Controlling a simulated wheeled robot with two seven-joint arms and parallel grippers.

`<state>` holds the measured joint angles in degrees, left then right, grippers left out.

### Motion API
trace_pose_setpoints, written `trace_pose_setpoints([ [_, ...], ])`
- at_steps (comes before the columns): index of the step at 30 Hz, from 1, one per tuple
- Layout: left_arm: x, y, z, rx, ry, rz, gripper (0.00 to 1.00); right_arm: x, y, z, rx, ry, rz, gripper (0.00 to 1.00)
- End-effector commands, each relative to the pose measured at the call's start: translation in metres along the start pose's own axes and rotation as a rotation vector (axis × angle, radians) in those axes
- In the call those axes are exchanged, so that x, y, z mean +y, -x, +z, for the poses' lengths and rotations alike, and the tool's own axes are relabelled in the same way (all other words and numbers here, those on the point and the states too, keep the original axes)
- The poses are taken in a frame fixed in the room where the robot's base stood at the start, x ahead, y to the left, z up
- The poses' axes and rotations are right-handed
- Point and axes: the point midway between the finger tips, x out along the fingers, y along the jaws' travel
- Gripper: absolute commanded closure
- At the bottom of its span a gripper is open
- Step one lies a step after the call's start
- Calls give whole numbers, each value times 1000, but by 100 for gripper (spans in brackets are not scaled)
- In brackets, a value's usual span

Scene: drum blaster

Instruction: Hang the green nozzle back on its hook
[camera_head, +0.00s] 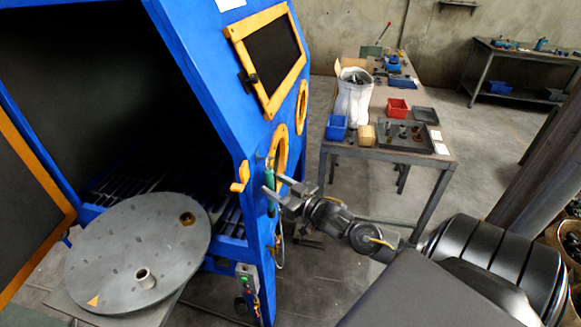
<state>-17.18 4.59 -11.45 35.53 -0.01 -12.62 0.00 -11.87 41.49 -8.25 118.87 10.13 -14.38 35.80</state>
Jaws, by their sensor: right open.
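The green nozzle (269,180) is upright against the front side of the blue blasting cabinet (205,75), just below a small hook-like fitting (265,159). I cannot tell whether it hangs on that fitting. My right gripper (274,187) is open at the nozzle, with its fingers close around or beside it; whether they touch it is unclear. Its arm reaches in from the right. A thin hose (280,250) hangs below on the cabinet side. My left gripper is not in view.
A round grey turntable (135,250) juts from the open cabinet at the lower left. An orange handle (240,177) and a switch box (246,277) are near the nozzle. A workbench (425,158) with bins and trays stands behind my right arm. Open floor lies between.

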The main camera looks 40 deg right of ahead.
Motion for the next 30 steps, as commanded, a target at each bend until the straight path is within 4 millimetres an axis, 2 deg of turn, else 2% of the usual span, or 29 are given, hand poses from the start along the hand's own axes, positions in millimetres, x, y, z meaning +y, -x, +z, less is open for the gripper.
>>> trace_pose_setpoints([
  [9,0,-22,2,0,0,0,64,-1,60,4,-3,-1,-1,50],
  [15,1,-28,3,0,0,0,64,0,85,2,-1,-1,0,50],
  [21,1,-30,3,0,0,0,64,0,94,0,1,0,-1,50],
  [30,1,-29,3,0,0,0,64,0,95,0,1,0,-1,50],
])
